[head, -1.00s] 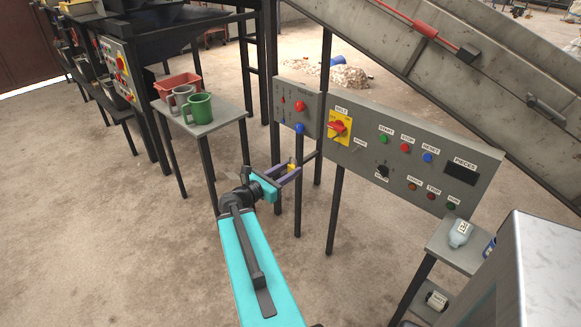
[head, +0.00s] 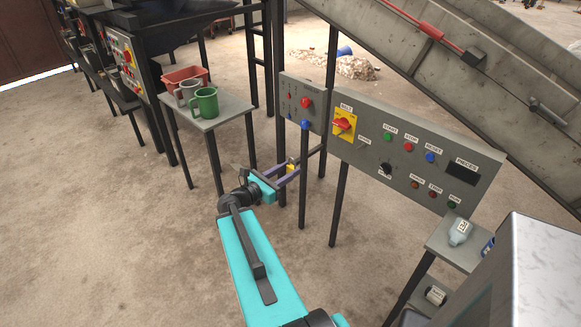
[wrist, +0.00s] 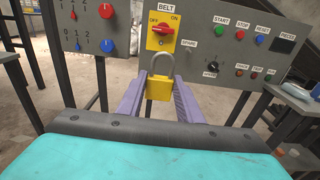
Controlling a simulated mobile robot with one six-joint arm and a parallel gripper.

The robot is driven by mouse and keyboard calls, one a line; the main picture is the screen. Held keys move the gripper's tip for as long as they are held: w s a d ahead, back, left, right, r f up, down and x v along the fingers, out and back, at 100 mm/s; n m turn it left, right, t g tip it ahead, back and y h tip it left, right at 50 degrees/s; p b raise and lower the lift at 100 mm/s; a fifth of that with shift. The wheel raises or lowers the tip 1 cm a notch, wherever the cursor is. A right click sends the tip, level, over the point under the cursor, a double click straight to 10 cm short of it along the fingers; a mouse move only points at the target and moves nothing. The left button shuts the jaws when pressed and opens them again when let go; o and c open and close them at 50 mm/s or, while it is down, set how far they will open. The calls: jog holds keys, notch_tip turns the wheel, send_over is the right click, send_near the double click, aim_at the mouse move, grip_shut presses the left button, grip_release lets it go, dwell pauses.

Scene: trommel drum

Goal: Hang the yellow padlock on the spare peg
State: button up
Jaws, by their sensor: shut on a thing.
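The yellow padlock (wrist: 160,87) is held upright between the two purple fingers of my gripper (wrist: 158,92), with its grey shackle on top. In the head view the padlock (head: 290,168) is a small yellow patch at the tips of my gripper (head: 288,172), in front of the panel's legs. In the wrist view the shackle overlaps the lower edge of the yellow BELT switch plate (wrist: 164,30); I cannot tell the gap. A label reading SPARE (wrist: 190,42) is on the panel, right of the switch. The peg itself is too small to make out clearly.
The grey control panel (head: 400,125) carries buttons and knobs. A smaller panel (head: 291,98) adjoins it at left. A side table (head: 228,108) holds a green mug (head: 205,103), a grey mug and a red bin. A shelf with a bottle (head: 459,232) stands at lower right.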

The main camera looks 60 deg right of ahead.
jog(key=shift+p+v, duration=0.7)
jog(key=shift+v, duration=0.15)
jog(key=w+a+r+n+t, duration=0.2)
jog(key=w+a+n+t, duration=0.15)
jog(key=w+a, duration=0.75)
jog(key=w+a+r+n+t, duration=0.2)
jog(key=w+a+t, duration=0.3)
jog(key=w+a, duration=0.6)
jog(key=w+a+r+n+t+y, duration=0.1)
jog(key=w+a+t, duration=0.1)
jog(key=a, duration=0.8)
jog(key=w+a+r+n+t+y, duration=0.1)
jog(key=w+a+n+t, duration=0.1)
jog(key=a, duration=0.8)
jog(key=w+a+r+n+t+y, duration=0.1)
jog(key=w+a+r+n+t, duration=0.1)
jog(key=a, duration=0.8)
jog(key=shift+w+a+t, duration=0.2)
jog(key=shift+w+t, duration=0.25)
jog(key=shift+w, duration=0.3)
jog(key=shift+d, duration=0.2)
